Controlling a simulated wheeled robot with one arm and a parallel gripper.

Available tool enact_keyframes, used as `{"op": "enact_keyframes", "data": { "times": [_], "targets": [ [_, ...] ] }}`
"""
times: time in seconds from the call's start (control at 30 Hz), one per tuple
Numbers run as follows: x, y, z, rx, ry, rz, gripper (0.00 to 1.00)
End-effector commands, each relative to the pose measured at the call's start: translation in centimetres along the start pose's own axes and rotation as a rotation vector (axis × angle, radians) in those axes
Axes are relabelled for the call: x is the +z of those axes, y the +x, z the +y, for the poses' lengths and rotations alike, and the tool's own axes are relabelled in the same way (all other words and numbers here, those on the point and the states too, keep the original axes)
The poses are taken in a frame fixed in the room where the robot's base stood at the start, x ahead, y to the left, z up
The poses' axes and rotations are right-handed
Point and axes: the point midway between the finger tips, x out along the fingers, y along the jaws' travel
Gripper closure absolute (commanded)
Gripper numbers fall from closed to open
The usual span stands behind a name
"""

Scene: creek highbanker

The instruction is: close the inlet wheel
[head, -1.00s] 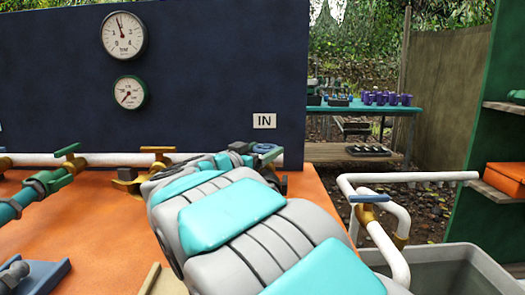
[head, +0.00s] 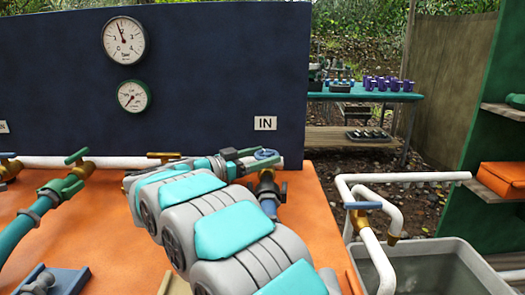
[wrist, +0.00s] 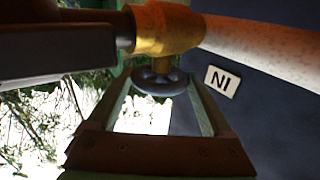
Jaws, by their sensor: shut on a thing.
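The inlet wheel (head: 267,154) is a small blue handwheel below the IN sign (head: 265,123), on top of a brass and blue valve (head: 267,188). My gripper (head: 248,160) reaches it from the left in the head view. In the wrist view, the blue wheel (wrist: 160,84) sits between the two fingers of my gripper (wrist: 162,80), next to the brass valve body (wrist: 164,28). The jaws are shut on the wheel. My arm hides part of the bench and pipe in front of the valve. I cannot tell how far the wheel is turned.
Two gauges (head: 124,40) hang on the dark blue panel (head: 210,75). Green-handled valves (head: 62,187) and a teal pipe stand on the orange bench (head: 312,235) at left. A white pipe with a blue lever (head: 363,206) and a grey tub (head: 465,255) are at right.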

Motion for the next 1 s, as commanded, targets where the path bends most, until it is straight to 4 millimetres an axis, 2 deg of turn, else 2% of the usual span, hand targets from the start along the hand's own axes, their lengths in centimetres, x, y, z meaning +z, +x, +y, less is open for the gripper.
{"op": "enact_keyframes", "data": {
  "times": [0.43,0.47,0.5,0.6,0.87,1.0],
  "targets": [
    [-0.2,-0.1,-0.1,0.019,0.002,0.005,0.71],
    [-0.2,-0.1,-0.1,0.019,0.002,0.004,0.12],
    [-0.2,-0.1,-0.1,0.019,0.002,0.004,0.08],
    [-0.2,-0.1,-0.1,0.020,0.001,0.003,0.00],
    [-0.1,-0.3,-0.1,0.021,0.001,0.002,0.00],
    [0.0,-1.9,-0.2,0.019,0.001,0.002,0.00]
  ]
}}
